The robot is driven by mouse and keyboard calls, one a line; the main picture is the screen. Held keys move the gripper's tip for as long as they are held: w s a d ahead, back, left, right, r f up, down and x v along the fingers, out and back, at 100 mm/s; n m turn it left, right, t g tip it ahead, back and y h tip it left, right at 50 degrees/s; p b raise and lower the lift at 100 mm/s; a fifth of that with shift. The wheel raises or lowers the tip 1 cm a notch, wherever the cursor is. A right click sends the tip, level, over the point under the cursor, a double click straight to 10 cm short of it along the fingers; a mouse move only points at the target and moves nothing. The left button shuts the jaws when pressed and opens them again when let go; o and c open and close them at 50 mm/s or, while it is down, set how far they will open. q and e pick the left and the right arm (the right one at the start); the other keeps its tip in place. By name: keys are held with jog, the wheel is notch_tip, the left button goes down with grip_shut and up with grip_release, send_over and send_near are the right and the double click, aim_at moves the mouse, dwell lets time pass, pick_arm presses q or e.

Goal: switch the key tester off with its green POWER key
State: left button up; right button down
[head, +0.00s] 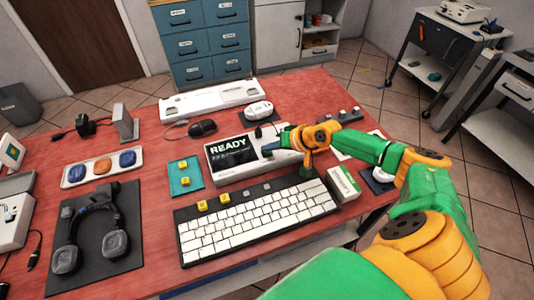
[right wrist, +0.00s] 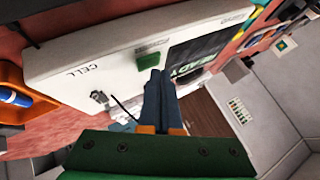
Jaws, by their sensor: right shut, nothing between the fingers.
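The key tester (head: 222,168) is a white, low box on the red table, behind the white keyboard. Its dark screen (head: 232,150) is lit and reads READY. In the right wrist view the tester's pale casing (right wrist: 95,55) carries the word CELL and a green key (right wrist: 153,61) beside the screen (right wrist: 190,58). My right gripper (head: 268,152) is at the tester, just right of the screen, shut and empty. Its blue fingers (right wrist: 157,85) end at the edge of the green key; I cannot tell whether they touch it. My left gripper is not in view.
Headphones (head: 90,235) rest on a mat at left.

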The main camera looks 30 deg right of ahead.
aim_at(270, 155)
jog(key=shift+f, duration=0.5)
dwell(0.5)
jog(key=shift+r, duration=0.1)
jog(key=shift+r+p, duration=0.65)
jog(key=shift+r, duration=0.2)
notch_tip(270, 155, up, 6)
jog(key=p, duration=0.5)
jog(key=shift+p, duration=0.4)
